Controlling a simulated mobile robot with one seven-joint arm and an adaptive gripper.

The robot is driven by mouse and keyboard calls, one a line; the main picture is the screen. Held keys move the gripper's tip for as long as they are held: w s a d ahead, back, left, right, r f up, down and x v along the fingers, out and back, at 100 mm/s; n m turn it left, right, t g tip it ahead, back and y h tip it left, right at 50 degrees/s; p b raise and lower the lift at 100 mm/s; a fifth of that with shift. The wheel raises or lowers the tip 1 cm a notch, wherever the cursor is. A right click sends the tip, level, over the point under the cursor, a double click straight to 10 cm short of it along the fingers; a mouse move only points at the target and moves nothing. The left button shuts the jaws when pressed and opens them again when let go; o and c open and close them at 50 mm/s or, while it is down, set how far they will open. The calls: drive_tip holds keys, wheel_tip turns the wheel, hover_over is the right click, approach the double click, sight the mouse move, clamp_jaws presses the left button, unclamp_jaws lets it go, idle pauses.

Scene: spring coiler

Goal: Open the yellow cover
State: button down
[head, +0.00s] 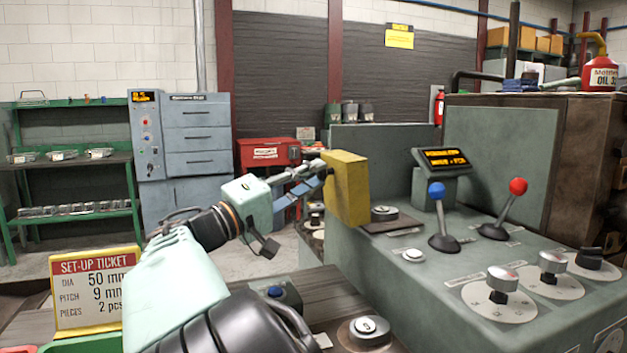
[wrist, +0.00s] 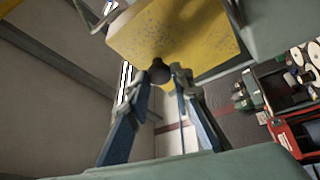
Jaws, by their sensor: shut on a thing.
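The yellow cover (head: 348,190) is a box-shaped piece standing upright at the left end of the grey-green console, beside a round dial. In the wrist view the cover (wrist: 180,35) fills the upper middle, with scuffed paint and a round black knob (wrist: 159,71) on its near face. My gripper (head: 324,171) reaches in from the left and meets the cover's left side. In the wrist view the two blue fingers of my gripper (wrist: 162,80) are closed on the knob, one at each side. What lies behind the cover is hidden.
The console (head: 420,270) carries a blue-topped lever (head: 438,215), a red-topped lever (head: 506,208), a small display (head: 442,160) and several knobs. A set-up ticket (head: 95,290) stands at the lower left. Open floor shows between my arm and the grey cabinet (head: 182,135).

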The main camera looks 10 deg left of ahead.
drive_tip(key=c, duration=1.7)
unclamp_jaws()
drive_tip(key=shift+d, duration=0.1)
drive_tip(key=v, duration=1.2)
drive_tip(key=shift+s, duration=0.1)
